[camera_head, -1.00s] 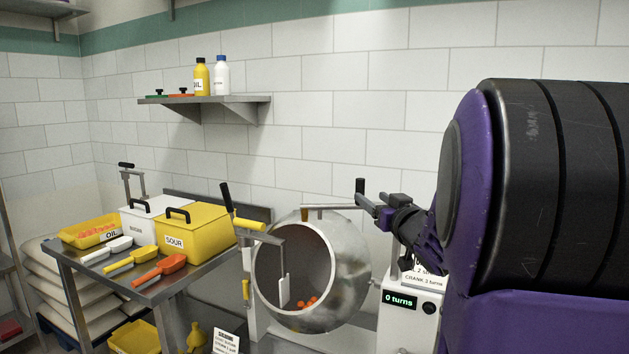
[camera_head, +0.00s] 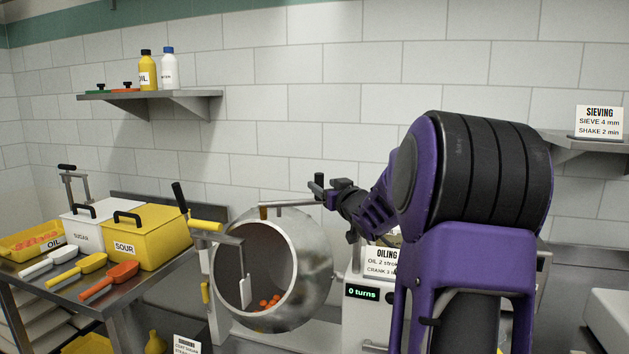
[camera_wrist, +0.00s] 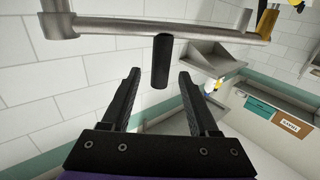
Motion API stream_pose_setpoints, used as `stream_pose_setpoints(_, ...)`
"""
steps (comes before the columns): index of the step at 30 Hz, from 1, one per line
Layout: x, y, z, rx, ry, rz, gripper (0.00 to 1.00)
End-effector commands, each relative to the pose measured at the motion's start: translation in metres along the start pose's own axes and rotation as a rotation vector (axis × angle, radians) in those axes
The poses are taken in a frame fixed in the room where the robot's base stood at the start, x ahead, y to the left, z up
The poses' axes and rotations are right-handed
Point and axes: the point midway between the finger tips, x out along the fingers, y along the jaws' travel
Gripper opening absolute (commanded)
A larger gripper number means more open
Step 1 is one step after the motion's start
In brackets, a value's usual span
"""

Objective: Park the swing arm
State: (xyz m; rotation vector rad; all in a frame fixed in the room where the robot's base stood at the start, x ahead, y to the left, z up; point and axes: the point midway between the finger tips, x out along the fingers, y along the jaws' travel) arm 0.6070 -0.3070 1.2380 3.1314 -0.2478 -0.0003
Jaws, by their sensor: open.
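The swing arm appears to be the metal bar (camera_head: 288,204) above the drum (camera_head: 308,262). It crosses the top of the wrist view (camera_wrist: 200,32), with a thick round joint at its left end. Its black handle (camera_wrist: 161,60) sticks out from the bar and stands upright in the head view (camera_head: 318,182). My gripper (camera_head: 334,194) is at the bar's right end. Its open fingers (camera_wrist: 159,77) lie on either side of the handle's free end in the wrist view, with a gap on each side. How deep the handle sits between them I cannot tell.
The drum's mouth shows several orange pieces. A bracket with a pale paddle (camera_head: 245,290) hangs before it. A machine reading "0 turns" (camera_head: 363,292) stands right of it. A table with tubs and scoops is at left, and a wall shelf (camera_head: 150,98) holds bottles.

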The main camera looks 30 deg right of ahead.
Motion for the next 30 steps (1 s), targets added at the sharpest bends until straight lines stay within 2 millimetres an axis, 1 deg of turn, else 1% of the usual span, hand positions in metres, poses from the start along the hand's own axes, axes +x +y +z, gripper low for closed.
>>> stream_pose_setpoints(1, 0.013, -0.001, 0.001, 0.003, 0.001, -0.003, 0.61)
stream_pose_setpoints(3, 0.027, -0.001, 0.0, 0.003, 0.001, -0.003, 0.61)
stream_pose_setpoints(6, 0.044, -0.001, 0.001, 0.003, 0.001, -0.002, 0.61)
stream_pose_setpoints(9, 0.056, -0.001, 0.0, 0.001, 0.001, -0.001, 0.61)
stream_pose_setpoints(12, 0.064, -0.001, 0.0, 0.001, 0.0, -0.001, 0.61)
stream_pose_setpoints(15, 0.068, -0.001, 0.0, 0.0, 0.0, -0.001, 0.61)
stream_pose_setpoints(23, 0.069, -0.001, 0.0, 0.0, 0.0, 0.0, 0.61)
stream_pose_setpoints(26, 0.068, -0.001, 0.0, 0.0, 0.0, 0.0, 0.44)
stream_pose_setpoints(30, 0.068, -0.001, 0.0, 0.0, 0.0, 0.0, 0.19)
